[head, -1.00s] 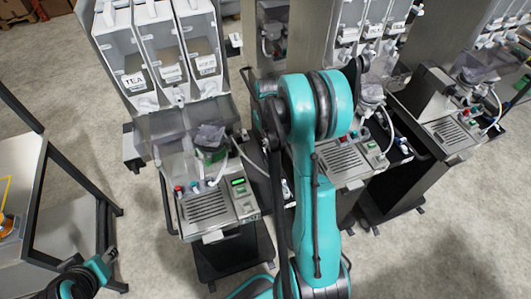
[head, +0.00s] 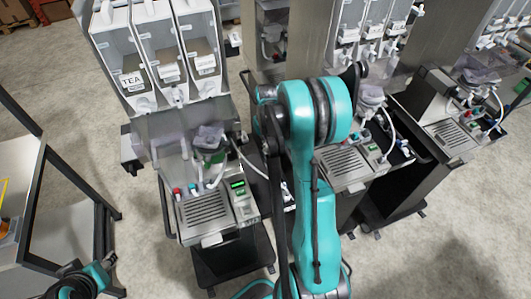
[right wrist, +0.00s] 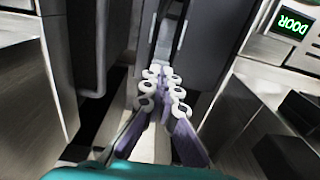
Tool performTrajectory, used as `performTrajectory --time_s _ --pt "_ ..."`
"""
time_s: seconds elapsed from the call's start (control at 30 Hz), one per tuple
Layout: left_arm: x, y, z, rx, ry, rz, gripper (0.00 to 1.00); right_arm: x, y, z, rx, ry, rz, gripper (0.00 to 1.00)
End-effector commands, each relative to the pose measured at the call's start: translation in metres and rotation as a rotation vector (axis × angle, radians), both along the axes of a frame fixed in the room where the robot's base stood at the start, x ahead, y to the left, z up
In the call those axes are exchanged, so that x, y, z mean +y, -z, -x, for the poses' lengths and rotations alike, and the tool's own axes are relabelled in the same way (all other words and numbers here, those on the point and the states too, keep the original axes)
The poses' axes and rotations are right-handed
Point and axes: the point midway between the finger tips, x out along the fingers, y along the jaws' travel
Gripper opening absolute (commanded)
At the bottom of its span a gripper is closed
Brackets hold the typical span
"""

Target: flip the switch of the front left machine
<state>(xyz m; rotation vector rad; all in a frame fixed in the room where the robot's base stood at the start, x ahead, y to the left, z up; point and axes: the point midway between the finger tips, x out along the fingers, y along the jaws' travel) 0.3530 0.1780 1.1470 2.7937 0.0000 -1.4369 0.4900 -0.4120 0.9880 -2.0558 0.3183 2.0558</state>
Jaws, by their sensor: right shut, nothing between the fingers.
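The front left machine (head: 205,208) stands left of centre in the head view, under white canisters, one labelled TEA. Its control panel (head: 241,201) has a lit green display. I cannot make out its switch for certain. My right arm's elbow fills the middle of the head view and hides the gap beside the machine. In the right wrist view my right gripper (right wrist: 164,84) is shut and empty, its white-ringed purple fingers pointing into a narrow gap between metal cabinets. A green display reading DOOR (right wrist: 291,22) is to its right. My left gripper (head: 72,286) is low at the left edge, partly cut off.
A steel table with a dark frame (head: 72,187) stands at the left. Another machine (head: 345,165) stands just right of my arm, and a further one (head: 450,132) at the right. Open floor lies between the table and the front left machine.

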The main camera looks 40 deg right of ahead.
Motion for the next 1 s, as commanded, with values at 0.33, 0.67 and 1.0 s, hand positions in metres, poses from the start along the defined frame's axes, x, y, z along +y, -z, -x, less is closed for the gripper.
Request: performTrajectory --time_s 0.33,0.67,1.0 --pt "0.0000 0.0000 0.0000 0.000 0.000 0.000 0.40 0.0000 0.0000 0.0000 0.000 0.000 0.000 0.00" --pt "0.0000 0.0013 0.0001 0.000 0.000 0.000 0.40 0.0000 0.0014 0.0000 0.000 0.000 0.000 0.00" --pt "0.0000 0.0058 0.0000 0.000 0.000 0.000 0.40 0.0000 0.0067 0.0000 0.000 0.000 0.000 0.00"
